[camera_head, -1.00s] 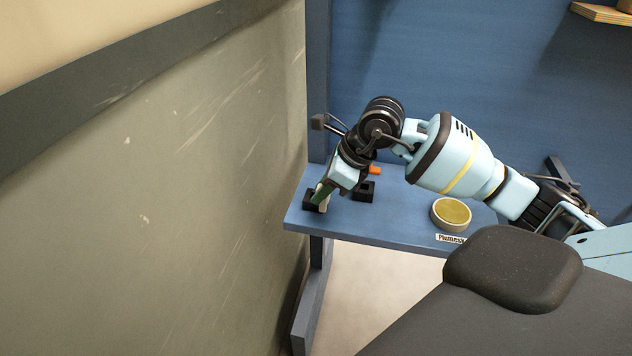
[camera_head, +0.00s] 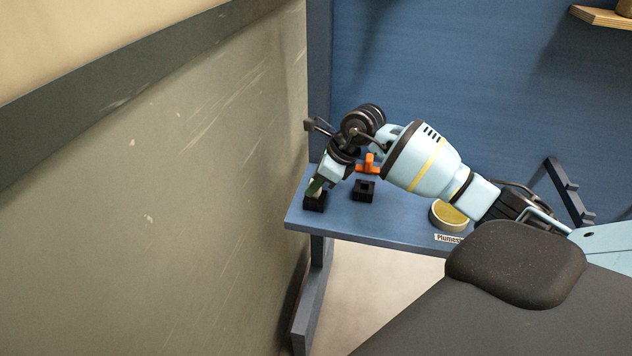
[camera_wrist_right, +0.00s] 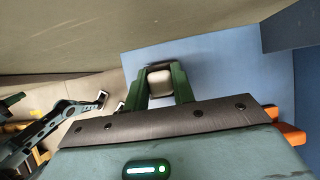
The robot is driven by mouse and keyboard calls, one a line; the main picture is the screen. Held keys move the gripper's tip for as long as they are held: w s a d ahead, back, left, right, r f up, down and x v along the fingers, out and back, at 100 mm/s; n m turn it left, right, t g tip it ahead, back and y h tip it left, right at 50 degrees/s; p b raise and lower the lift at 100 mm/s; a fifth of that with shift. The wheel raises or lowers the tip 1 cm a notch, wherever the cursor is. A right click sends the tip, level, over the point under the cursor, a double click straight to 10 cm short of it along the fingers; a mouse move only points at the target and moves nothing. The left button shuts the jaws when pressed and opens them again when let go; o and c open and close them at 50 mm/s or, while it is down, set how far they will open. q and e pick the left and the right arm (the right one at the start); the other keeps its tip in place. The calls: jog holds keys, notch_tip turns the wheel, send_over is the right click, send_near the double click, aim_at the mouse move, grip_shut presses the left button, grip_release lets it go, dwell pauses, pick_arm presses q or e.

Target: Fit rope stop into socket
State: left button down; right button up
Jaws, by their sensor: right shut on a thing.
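My right gripper (camera_head: 314,188) is shut on the rope stop and points down at the left black socket block (camera_head: 315,204) on the blue shelf. In the right wrist view, the rope stop (camera_wrist_right: 160,82) is a pale, rounded-square piece between the two green fingers of that gripper (camera_wrist_right: 160,88). A dark edge shows around its far side. The fingers hide its lower end, so I cannot tell whether it is inside the block's opening or just above it. A second black block (camera_head: 363,190) with an empty square opening stands to the right.
A grey-green wall panel (camera_head: 200,170) stands close on the left of the shelf (camera_head: 400,228). An orange part (camera_head: 369,164) stands behind the second block. A round dish with a yellowish top (camera_head: 449,214) sits at the right, partly behind my arm.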

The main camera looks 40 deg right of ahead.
pick_arm(q)
jog(key=shift+s, duration=0.1)
pick_arm(e)
jog(key=shift+f, duration=0.15)
jog(key=shift+f, duration=0.2)
jog(key=o, duration=1)
pick_arm(q)
jog(key=shift+s+f, duration=0.1)
jog(key=shift+s, duration=0.15)
jog(key=shift+w, duration=0.1)
pick_arm(e)
jog(key=shift+r, duration=0.15)
jog(key=shift+d+r, duration=0.1)
jog(key=shift+r, duration=0.15)
pick_arm(q)
jog(key=shift+w, duration=0.1)
pick_arm(e)
jog(key=v, duration=1.1)
jog(key=shift+s+d+r, duration=0.1)
jog(key=shift+s+r, duration=0.1)
jog(key=shift+r, duration=0.1)
